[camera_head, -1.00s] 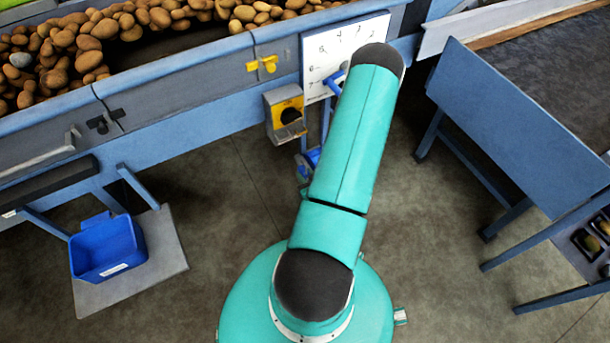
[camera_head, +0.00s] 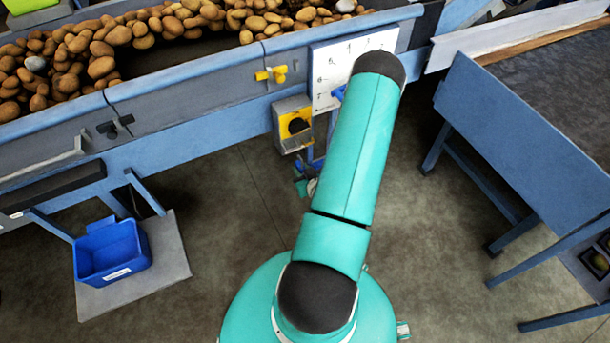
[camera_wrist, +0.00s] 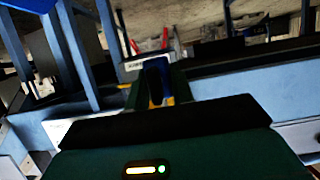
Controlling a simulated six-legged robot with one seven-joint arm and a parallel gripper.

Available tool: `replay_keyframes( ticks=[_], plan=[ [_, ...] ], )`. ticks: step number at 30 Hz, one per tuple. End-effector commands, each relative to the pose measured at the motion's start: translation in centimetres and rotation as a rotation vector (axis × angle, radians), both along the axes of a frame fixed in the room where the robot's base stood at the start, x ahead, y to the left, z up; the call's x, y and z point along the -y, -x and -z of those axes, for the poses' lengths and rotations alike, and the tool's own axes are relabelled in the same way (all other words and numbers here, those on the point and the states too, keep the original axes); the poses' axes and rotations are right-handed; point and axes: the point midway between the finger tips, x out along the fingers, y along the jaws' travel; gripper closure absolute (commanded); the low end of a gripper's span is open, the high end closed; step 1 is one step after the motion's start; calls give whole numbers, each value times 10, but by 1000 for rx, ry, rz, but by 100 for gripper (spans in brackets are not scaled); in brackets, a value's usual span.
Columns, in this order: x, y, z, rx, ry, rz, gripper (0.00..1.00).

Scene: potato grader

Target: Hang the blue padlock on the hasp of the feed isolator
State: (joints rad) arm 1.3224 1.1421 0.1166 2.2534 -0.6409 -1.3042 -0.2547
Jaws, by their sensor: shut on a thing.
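The feed isolator (camera_head: 293,123) is a grey box with a yellow face and a black knob, mounted on the blue machine frame in the head view. Its hasp is too small to make out. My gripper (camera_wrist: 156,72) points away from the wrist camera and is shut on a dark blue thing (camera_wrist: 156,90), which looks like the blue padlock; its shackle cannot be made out. In the head view my arm covers most of the gripper; small teal and grey parts show beside the arm, just below the isolator. No contact between padlock and isolator can be seen.
A white numbered board (camera_head: 328,75) with a blue pointer is right of the isolator, partly behind my arm. A yellow handle (camera_head: 271,74) sits above it. A blue bin (camera_head: 111,250) stands at lower left, a blue table (camera_head: 510,140) at right. Floor between is clear.

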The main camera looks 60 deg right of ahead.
Motion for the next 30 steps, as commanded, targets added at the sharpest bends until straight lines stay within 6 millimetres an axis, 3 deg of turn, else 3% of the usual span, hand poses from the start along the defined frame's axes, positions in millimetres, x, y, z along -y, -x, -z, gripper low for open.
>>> replay_keyframes(
  ticks=[26,30],
  plan=[
    [32,-55,-1,3,2,0,99],
    [31,-54,9,0,0,-1,99]
  ],
)
